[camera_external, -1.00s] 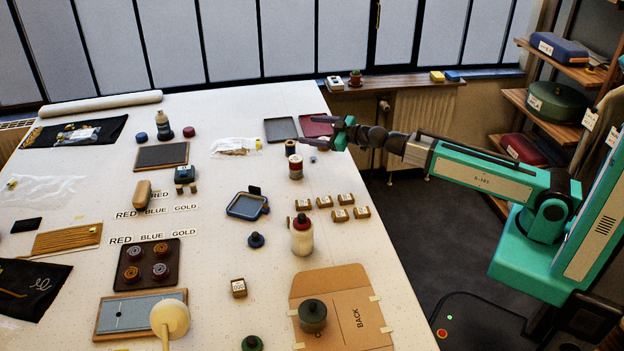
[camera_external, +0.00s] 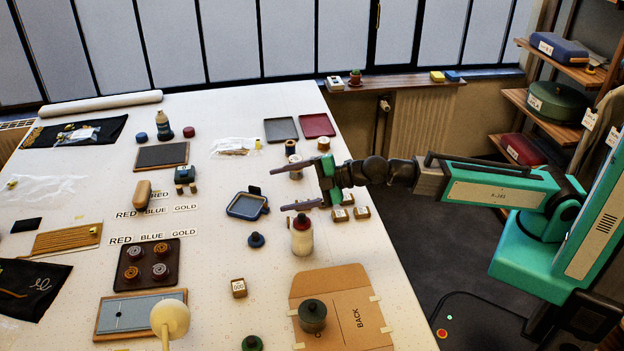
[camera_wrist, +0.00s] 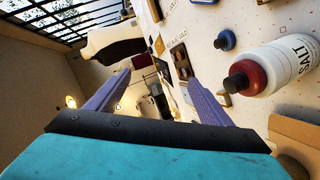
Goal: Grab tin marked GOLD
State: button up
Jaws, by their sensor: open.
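I cannot pick out a tin marked GOLD; the lettering on the containers is too small to read. RED, BLUE and GOLD word strips (camera_external: 155,236) lie behind that tray. Small labelled boxes (camera_external: 361,212) stand at the table's right side, some hidden behind my gripper. My gripper (camera_external: 277,191) is open with nothing between its fingers, above the table near the blue tray (camera_external: 247,206).
A white salt bottle with a red cap (camera_external: 301,240) stands just in front of the lower finger; it also shows large in the wrist view (camera_wrist: 275,65). A cardboard folder (camera_external: 345,315) bears a dark jar (camera_external: 312,314). A small labelled box (camera_external: 238,288) stands in a clear area.

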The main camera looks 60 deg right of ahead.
jog(key=s+a+f+n+g, duration=0.1)
jog(key=s+a+n, duration=0.3)
jog(key=s+a, duration=0.3)
jog(key=n+t+h+b, duration=0.1)
jog(key=n+h+b, duration=0.35)
jog(key=n, duration=1.05)
send_near(324, 319)
jog(key=shift+w+d+f+y, duration=0.15)
jog(key=shift+w+f+y, duration=0.05)
jog(key=shift+f, duration=0.2)
jog(key=shift+w+d+f+y, duration=0.15)
jog(key=shift+w+d+f, duration=0.05)
jog(key=shift+f, duration=0.2)
jog(key=shift+s+r+n+t, duration=0.1)
jog(key=shift+s+n+t, duration=0.3)
jog(key=shift+s, duration=0.1)
jog(key=shift+w, duration=0.15)
jog(key=p+x, duration=0.1)
jog(key=x, duration=0.7)
jog(key=shift+w, duration=0.15)
